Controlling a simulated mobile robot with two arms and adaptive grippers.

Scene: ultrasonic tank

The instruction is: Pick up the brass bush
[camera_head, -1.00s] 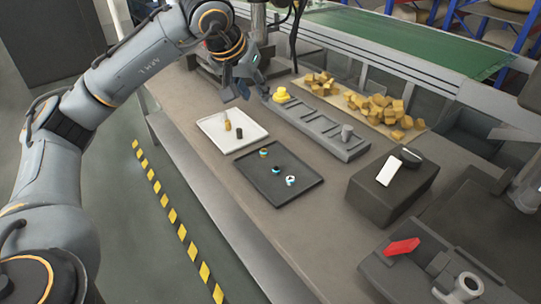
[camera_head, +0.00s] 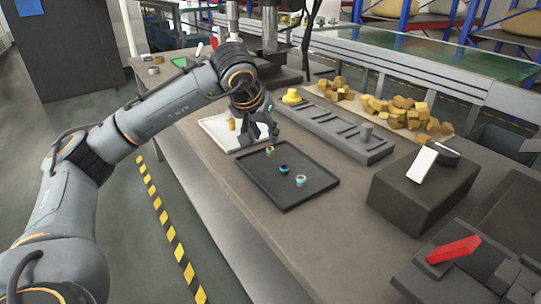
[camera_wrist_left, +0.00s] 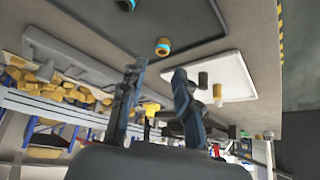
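A short brass ring with a blue band (camera_head: 269,151) stands near the far corner of the black tray (camera_head: 245,181); it also shows in the left wrist view (camera_wrist_left: 162,47). A taller plain brass piece (camera_head: 231,124) stands in the white tray (camera_head: 213,127), also seen in the left wrist view (camera_wrist_left: 217,92). I cannot tell which is the brass bush. My left gripper (camera_head: 264,127) is above the inner edge of the white tray, close to the black tray. Its two fingers (camera_wrist_left: 159,71) are apart with nothing between them. My right gripper is not in view.
A dark cylinder (camera_wrist_left: 202,80) stands beside the plain brass piece. A grey slotted rack (camera_head: 335,130) with a yellow piece (camera_head: 291,96) lies behind. A dark box (camera_head: 422,188) stands right.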

